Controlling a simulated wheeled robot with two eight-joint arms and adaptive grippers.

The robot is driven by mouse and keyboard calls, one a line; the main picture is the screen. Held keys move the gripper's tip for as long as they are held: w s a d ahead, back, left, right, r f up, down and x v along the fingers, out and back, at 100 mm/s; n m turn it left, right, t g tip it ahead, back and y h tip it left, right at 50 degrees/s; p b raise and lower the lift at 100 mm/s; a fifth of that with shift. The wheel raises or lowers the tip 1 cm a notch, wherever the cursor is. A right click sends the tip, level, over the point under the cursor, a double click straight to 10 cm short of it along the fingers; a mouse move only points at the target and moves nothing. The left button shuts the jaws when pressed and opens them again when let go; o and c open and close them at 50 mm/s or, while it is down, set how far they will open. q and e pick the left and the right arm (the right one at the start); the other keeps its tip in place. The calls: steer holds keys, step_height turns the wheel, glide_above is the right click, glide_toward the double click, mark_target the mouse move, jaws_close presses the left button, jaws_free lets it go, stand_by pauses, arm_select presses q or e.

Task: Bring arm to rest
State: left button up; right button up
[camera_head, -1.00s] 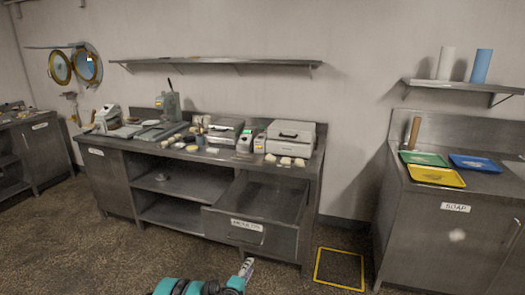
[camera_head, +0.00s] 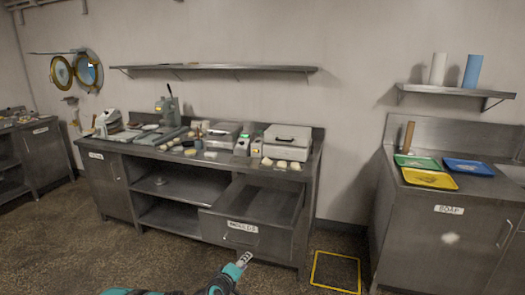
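My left arm shows at the bottom of the head view, teal and dark, with its gripper (camera_head: 243,260) pointing up and right. The gripper is in front of an open drawer (camera_head: 230,233) with a label on its front. The fingers are too small to tell whether they are open or shut. I see nothing clearly held. My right arm and gripper are not in view.
A steel counter (camera_head: 145,150) carries machines, a white case (camera_head: 287,142) and several small pale pieces. Its drawer sticks out into the room. A soap cabinet (camera_head: 440,235) with coloured trays stands at right. A yellow floor frame (camera_head: 336,287) lies between them; the floor around it looks clear.

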arm_select(q)
steer(key=s+a+r+m+g+y, duration=0.1)
steer(key=s+a+r+m+g, duration=0.15)
steer(key=s+r, duration=0.5)
steer(key=s+a+m+g+y, duration=0.1)
steer(key=s+a+m+y, duration=0.1)
steer(key=s, duration=1.2)
steer(key=s+a+m+g+y, duration=0.1)
steer(key=s+a+m, duration=0.4)
steer(key=s, duration=0.9)
steer(key=shift+s+a+f+g+y, duration=0.3)
steer(key=shift+s+a+g+y, duration=0.1)
steer(key=shift+a+g, duration=0.45)
steer(key=shift+m, duration=0.25)
